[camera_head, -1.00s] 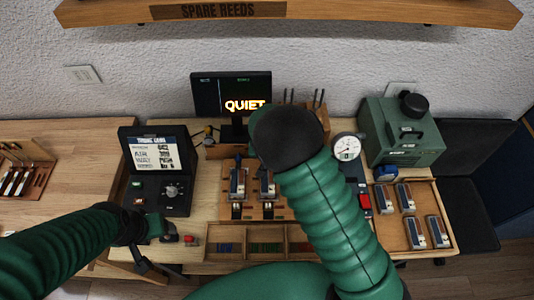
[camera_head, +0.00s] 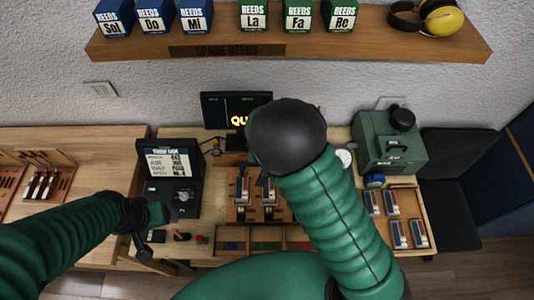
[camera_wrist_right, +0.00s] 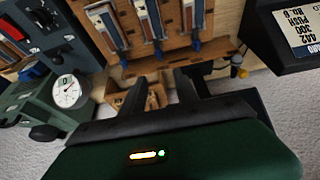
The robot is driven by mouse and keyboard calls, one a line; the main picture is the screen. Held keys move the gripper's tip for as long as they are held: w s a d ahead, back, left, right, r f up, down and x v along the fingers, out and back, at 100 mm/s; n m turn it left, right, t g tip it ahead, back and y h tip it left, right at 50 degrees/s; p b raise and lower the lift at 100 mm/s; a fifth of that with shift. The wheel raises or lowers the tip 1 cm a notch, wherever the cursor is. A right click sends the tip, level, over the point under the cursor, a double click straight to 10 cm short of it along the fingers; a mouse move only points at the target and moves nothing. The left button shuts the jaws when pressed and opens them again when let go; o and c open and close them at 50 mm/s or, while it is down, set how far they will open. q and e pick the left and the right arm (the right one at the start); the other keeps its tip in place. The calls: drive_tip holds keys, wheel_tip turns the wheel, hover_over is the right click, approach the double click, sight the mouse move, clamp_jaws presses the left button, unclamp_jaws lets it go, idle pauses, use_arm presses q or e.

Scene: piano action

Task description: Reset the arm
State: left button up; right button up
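My right arm (camera_head: 330,205) reaches up across the middle of the head view; its dark joint hides its gripper there. In the right wrist view the two black fingers of my right gripper (camera_wrist_right: 160,90) stand apart, with nothing seen held. A wooden block (camera_wrist_right: 152,98) shows beyond the gap between them. My left arm (camera_head: 65,235) comes in from the left. Its gripper (camera_head: 148,232) hangs by the front of the black tester box (camera_head: 180,205); its fingers are too small and dark to read.
A wooden stand with reed holders (camera_head: 240,210) sits mid-bench, close to my right gripper. A green machine (camera_head: 390,145), a dial gauge (camera_wrist_right: 70,92) and a holder tray (camera_head: 420,200) are at the right. A monitor (camera_head: 222,108) stands behind, under a shelf (camera_head: 330,45) with labelled boxes.

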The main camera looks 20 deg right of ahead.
drive_tip(key=s+d+f+n+b, duration=0.1)
drive_tip(key=s+d+f+b, duration=0.1)
drive_tip(key=s+b, duration=0.6)
drive_tip(key=s+d+f+n+g+y+b, duration=0.1)
drive_tip(key=s+d+f+n+b, duration=0.1)
drive_tip(key=s+b, duration=0.5)
wheel_tip(320, 180, down, 2)
drive_tip(key=d+b, duration=0.1)
drive_tip(key=b, duration=0.1)
drive_tip(key=shift+s+g+b, duration=0.3)
drive_tip(key=shift+s, duration=0.1)
drive_tip(key=shift+s+d+f, duration=0.1)
drive_tip(key=shift+d, duration=0.15)
drive_tip(key=shift+d, duration=0.1)
